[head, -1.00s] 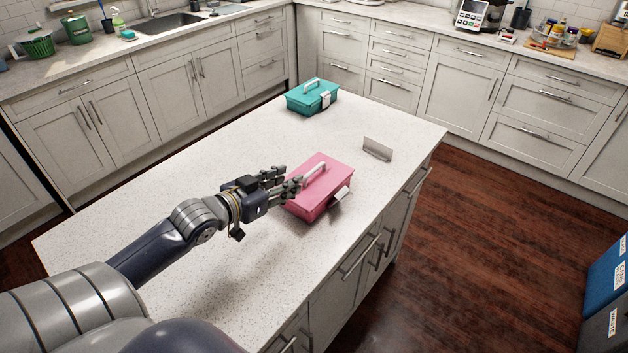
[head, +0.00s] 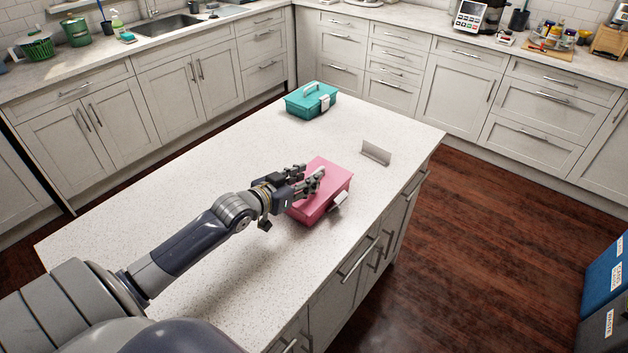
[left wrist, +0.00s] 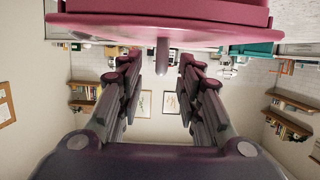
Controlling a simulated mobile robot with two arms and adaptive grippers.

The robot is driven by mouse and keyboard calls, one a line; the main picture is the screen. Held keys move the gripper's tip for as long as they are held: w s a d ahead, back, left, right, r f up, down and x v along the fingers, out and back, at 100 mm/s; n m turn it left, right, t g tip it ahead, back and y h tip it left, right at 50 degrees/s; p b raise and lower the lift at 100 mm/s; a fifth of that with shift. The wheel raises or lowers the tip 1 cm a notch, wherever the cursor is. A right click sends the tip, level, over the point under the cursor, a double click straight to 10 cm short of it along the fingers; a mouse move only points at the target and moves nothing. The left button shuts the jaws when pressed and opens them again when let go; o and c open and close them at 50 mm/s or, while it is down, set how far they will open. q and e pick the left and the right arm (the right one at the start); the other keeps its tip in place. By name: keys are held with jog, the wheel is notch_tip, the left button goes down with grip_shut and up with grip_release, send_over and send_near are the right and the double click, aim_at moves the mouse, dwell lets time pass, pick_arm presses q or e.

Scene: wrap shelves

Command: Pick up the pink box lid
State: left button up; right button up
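The pink box (head: 311,213) stands on the island counter, and its pink lid (head: 338,176) is down on it. A pale handle stands on the lid, partly hidden by my fingers. My left gripper (head: 309,180) is over the lid at the handle. In the left wrist view the pink lid (left wrist: 160,29) fills the top edge. There my left gripper (left wrist: 160,75) has its two fingers spread, and the handle (left wrist: 162,55) sits end-on between them with gaps on both sides. My right gripper is not in view.
A teal box (head: 311,99) with a handle stands at the island's far end. A small grey upright plate (head: 376,152) stands right of the pink box. The island counter (head: 130,205) is clear on the left. Blue and grey bins stand on the floor at far right.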

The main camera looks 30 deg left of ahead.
aim_at(334, 178)
pick_arm(q)
jog(key=shift+x, duration=1.25)
jog(key=shift+s, duration=0.1)
grip_shut()
